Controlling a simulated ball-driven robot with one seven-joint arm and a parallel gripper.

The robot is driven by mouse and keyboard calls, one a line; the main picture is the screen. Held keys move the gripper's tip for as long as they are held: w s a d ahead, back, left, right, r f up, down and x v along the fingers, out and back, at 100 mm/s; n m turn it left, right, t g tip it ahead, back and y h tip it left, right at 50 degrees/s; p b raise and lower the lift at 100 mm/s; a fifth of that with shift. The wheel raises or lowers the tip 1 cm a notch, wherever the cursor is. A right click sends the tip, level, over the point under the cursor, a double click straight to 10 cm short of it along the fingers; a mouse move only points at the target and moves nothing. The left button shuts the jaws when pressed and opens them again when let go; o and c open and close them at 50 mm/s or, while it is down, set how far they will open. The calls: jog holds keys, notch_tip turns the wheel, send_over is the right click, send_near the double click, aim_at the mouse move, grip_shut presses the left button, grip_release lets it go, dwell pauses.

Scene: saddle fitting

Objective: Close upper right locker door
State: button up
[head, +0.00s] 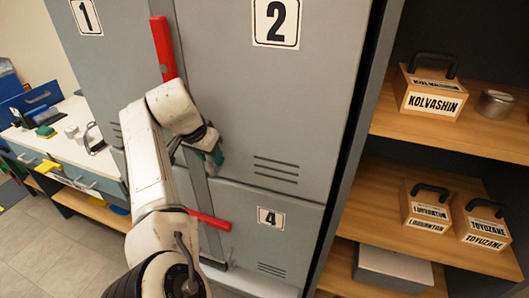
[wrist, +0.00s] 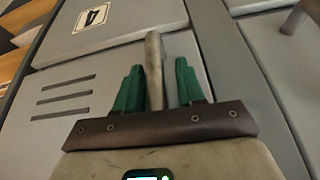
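The upper right locker door (head: 265,95) is grey, with a "2" plate and vent slots low on it. It looks shut or nearly shut; I cannot tell if it is fully flush. My gripper (head: 214,158) is at its lower left edge, partly hidden by my arm. In the wrist view my green fingers (wrist: 156,85) are apart, with a slim grey bar (wrist: 154,60) between them. I cannot tell whether they touch the bar or what it belongs to. The vent slots of this door (wrist: 110,75) also show in the wrist view.
Door 4 (head: 270,240) is below and door 1 (head: 110,75) is to the left. Red handles stand upright (head: 163,48) and level (head: 208,220). Shelves with labelled boxes (head: 430,95) are at right. A cluttered workbench (head: 55,125) is at left.

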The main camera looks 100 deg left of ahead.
jog(key=shift+o, duration=0.2)
jog(key=shift+d, duration=0.15)
jog(key=b+v, duration=0.1)
jog(key=v, duration=0.9)
jog(key=shift+r+b, duration=0.35)
